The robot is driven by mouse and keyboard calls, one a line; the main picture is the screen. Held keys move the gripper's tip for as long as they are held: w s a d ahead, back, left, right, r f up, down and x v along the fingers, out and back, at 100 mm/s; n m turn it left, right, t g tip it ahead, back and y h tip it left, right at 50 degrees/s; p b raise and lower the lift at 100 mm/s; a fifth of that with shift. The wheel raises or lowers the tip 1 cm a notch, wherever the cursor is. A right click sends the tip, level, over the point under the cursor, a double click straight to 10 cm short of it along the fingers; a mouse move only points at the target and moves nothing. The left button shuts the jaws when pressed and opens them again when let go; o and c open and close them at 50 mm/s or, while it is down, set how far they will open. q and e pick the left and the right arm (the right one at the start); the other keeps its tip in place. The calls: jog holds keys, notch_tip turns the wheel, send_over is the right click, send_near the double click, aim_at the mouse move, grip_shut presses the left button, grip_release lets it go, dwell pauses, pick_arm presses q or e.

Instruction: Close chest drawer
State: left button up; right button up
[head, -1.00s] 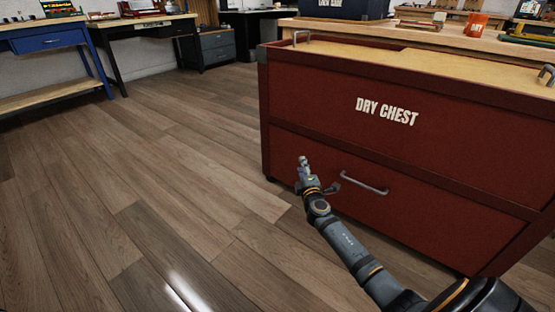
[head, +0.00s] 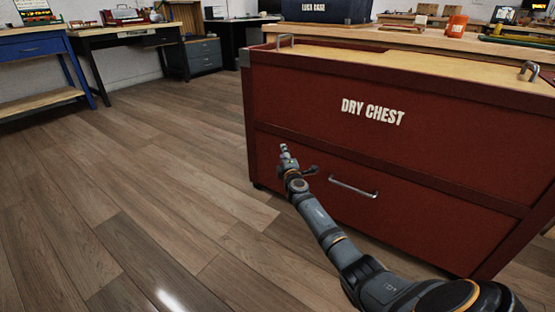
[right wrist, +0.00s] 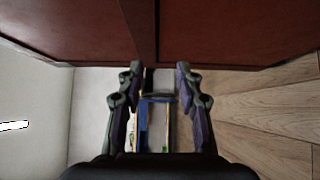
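The red chest (head: 440,139), labelled "DRY CHEST", fills the right of the head view. Its lower drawer front (head: 420,217) has a metal bar handle (head: 353,186) and looks about flush with the frame; any small gap cannot be told. My right gripper (head: 297,162) is in front of the chest, left of the handle, and apart from the handle in the picture. In the right wrist view its two fingers (right wrist: 159,78) are spread with nothing held between them, and the red panels of the chest (right wrist: 230,30) are just ahead. My left gripper is out of view.
A dark case (head: 326,10) stands behind the chest's wooden top, with an orange container (head: 457,26) to its right. A blue workbench (head: 33,47) and a grey drawer cabinet (head: 203,52) stand at the back left. The wooden floor (head: 120,190) left of the chest is clear.

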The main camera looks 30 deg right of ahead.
jog(key=shift+s+a+f+p, duration=0.1)
jog(key=shift+s+a+p, duration=0.15)
jog(key=shift+a, duration=0.45)
jog(key=shift+s+a+f+p, duration=0.1)
jog(key=shift+s+a+p, duration=0.15)
jog(key=shift+a, duration=0.4)
jog(key=shift+s+a+p, duration=0.15)
jog(key=shift+s+a, duration=0.2)
jog(key=shift+a, duration=0.35)
